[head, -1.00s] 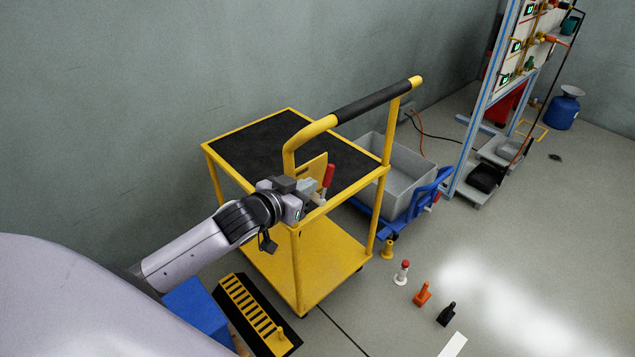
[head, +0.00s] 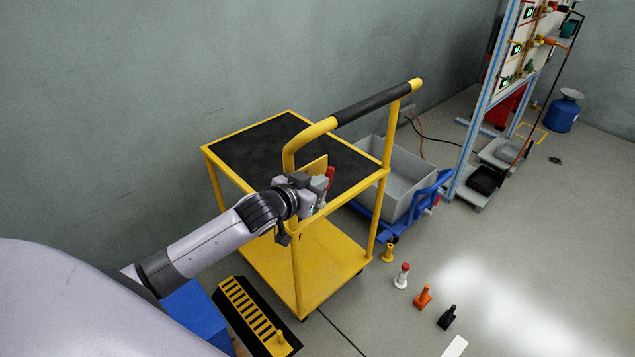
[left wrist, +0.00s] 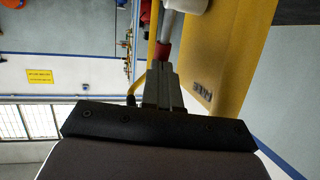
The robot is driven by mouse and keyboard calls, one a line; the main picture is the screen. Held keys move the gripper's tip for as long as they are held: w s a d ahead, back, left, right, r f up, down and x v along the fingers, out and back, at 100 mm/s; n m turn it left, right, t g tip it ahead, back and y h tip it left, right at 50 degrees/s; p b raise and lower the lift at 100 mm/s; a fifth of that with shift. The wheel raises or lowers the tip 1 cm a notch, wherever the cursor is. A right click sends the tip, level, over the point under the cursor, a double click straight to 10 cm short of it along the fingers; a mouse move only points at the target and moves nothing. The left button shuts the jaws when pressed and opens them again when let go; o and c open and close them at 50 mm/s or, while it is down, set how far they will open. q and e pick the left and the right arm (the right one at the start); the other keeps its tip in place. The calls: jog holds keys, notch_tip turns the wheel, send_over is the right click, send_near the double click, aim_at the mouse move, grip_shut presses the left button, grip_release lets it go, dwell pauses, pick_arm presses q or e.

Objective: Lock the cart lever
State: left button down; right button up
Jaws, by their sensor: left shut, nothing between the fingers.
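The yellow cart (head: 297,262) has a black top mat and a raised push handle (head: 372,101). A red-gripped lever (head: 330,172) stands by a yellow plate (head: 315,165) at the cart's near top corner. Its lower part is hidden behind my left gripper (head: 321,190). In the left wrist view the gripper's fingers (left wrist: 160,84) are shut and empty. Their tips are right at the lever's red part (left wrist: 162,50); I cannot tell whether they touch. The yellow plate (left wrist: 222,50) fills the space to their right. My right gripper is in neither view.
A grey bin (head: 400,185) on a blue trolley (head: 425,205) stands behind the cart. Several small pegs, including an orange one (head: 423,297), stand on the floor to the right. A yellow slotted rack (head: 250,312) lies in front. Open floor extends right.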

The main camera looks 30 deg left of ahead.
aim_at(331, 176)
pick_arm(q)
jog(key=w+g+p, duration=0.1)
jog(key=p, duration=0.2)
jog(key=w+g+p, duration=0.1)
jog(key=p, duration=0.1)
jog(key=w+d+g+p, duration=0.1)
jog(key=p, duration=0.2)
jog(key=shift+r+m+g+y+p, duration=0.3)
jog(key=shift+r+g+y+p, duration=0.05)
jog(key=shift+g+y, duration=0.05)
jog(key=shift+w+d+f, duration=0.1)
jog(key=shift+w+f, duration=0.15)
jog(key=shift+f, duration=0.05)
jog(key=shift+w+d+f, duration=0.1)
jog(key=shift+w+f, duration=0.05)
jog(key=shift+w, duration=0.05)
jog(key=shift+w+d+f, duration=0.15)
jog(key=shift+w+f, duration=0.05)
jog(key=shift+w, duration=0.35)
jog(key=shift+d+r, duration=0.1)
jog(key=shift+r, duration=0.05)
